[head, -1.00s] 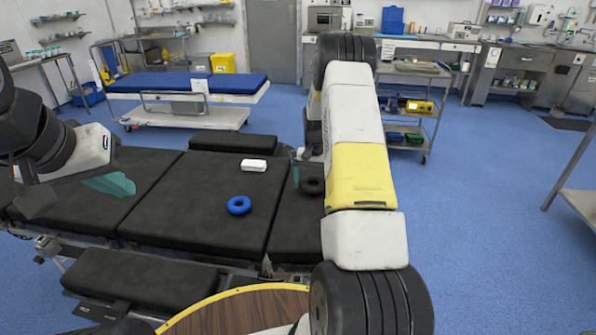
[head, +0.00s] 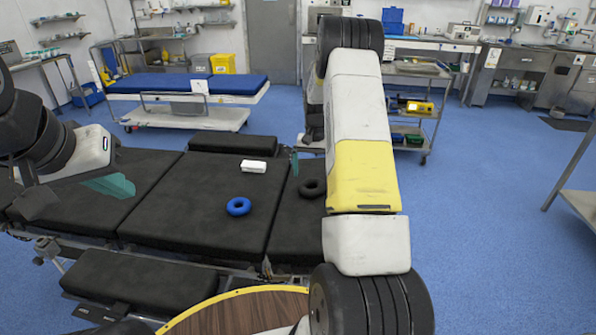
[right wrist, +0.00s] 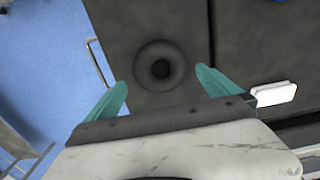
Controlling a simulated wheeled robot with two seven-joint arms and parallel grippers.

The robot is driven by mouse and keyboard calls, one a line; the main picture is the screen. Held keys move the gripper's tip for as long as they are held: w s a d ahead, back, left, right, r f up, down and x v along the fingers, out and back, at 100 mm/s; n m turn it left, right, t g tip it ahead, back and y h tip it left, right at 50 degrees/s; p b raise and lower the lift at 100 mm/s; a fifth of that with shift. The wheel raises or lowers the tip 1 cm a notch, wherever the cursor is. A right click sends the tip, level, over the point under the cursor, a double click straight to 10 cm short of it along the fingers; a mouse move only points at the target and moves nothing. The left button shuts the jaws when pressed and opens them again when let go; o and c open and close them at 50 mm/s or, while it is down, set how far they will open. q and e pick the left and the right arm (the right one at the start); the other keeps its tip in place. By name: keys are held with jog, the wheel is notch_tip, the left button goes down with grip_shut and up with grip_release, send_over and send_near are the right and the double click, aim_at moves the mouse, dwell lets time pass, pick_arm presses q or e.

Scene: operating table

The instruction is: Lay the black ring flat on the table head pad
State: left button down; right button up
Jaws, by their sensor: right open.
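The black ring (head: 318,194) lies flat on the table head pad (head: 295,230), the right-hand black section of the operating table. In the right wrist view the ring (right wrist: 178,66) lies on the dark pad (right wrist: 150,15), just beyond and between my fingertips. My right gripper (right wrist: 158,88) is open and empty, its two teal fingers apart and clear of the ring. In the head view only a teal finger (head: 294,162) shows behind the ring, beside my arm. My left gripper (head: 112,185) hangs over the left part of the table; its finger gap cannot be made out.
A blue ring (head: 238,206) and a white block (head: 253,166) lie on the middle pad. The white block also shows in the right wrist view (right wrist: 275,94). A blue-topped trolley (head: 190,85) stands behind.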

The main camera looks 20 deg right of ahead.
jog(key=s+a+r+n+t, duration=0.1)
jog(key=s+a+r, duration=0.25)
jog(key=r, duration=0.45)
jog(key=s+a+r+n+t+y, duration=0.1)
jog(key=s+a+r, duration=0.1)
jog(key=s+r, duration=0.45)
jog(key=s+a+r+t, duration=0.1)
jog(key=s+a+r, duration=0.15)
jog(key=r, duration=0.75)
jog(key=s+a+r+n+t, duration=0.1)
jog(key=s+a, duration=0.2)
jog(key=s, duration=0.4)
jog(key=s+a+r+n+t, duration=0.1)
jog(key=s+a, duration=0.1)
jog(key=s, duration=0.5)
jog(key=s+a+r+n+t+y, duration=0.1)
jog(key=s+a, duration=0.2)
jog(key=s, duration=0.4)
jog(key=shift+a+n, duration=0.35)
jog(key=shift+n, duration=0.05)
jog(key=shift+w+r, duration=0.1)
jog(key=shift+r, duration=0.05)
